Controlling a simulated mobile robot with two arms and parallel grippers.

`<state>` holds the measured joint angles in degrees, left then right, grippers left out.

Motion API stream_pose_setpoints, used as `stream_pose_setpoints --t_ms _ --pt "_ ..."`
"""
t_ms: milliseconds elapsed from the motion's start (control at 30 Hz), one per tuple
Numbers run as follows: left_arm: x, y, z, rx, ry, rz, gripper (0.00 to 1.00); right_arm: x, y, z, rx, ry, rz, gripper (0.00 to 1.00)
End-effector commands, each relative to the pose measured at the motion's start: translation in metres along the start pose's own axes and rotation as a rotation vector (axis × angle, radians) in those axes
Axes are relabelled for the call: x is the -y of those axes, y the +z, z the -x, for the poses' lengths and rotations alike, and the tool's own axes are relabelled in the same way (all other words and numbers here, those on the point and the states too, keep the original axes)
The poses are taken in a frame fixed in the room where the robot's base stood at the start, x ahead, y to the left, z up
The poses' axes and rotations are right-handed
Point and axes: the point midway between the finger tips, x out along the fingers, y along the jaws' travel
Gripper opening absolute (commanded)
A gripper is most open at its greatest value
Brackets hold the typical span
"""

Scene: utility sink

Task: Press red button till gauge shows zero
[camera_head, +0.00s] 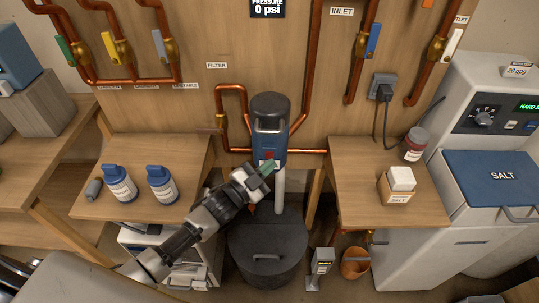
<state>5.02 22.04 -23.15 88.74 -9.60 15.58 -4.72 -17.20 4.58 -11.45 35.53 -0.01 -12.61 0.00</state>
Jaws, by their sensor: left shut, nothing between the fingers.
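The black pressure display (266,8) at the top of the camera_head view reads 0 psi. The filter housing (271,118), with a dark cap and blue body, hangs on the wooden panel below it. A small red spot, apparently the red button (269,154), shows low on the housing's front. My left gripper (266,167) is shut and empty, its greenish tips at the housing's lower front, just below the red spot. I cannot tell whether the tips touch the button. My right gripper is not in view.
Copper pipes (220,100) run around the housing. A dark lidded bin (268,258) stands beneath. Two blue-capped bottles (163,184) stand on the left shelf. A salt box (398,184) and a jar (414,143) sit on the right shelf, beside the salt unit (490,178).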

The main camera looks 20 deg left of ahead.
Motion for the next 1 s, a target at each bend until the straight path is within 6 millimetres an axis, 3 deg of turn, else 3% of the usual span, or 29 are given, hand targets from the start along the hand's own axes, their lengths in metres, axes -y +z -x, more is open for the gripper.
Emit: stream_pose_setpoints --t_ms 533,1000 --pt "-0.022 -0.024 0.031 0.000 0.001 0.002 0.00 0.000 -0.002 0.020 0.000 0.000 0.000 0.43" --pt "-0.025 -0.026 0.035 -0.001 0.000 0.000 0.00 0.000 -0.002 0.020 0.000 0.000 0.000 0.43"
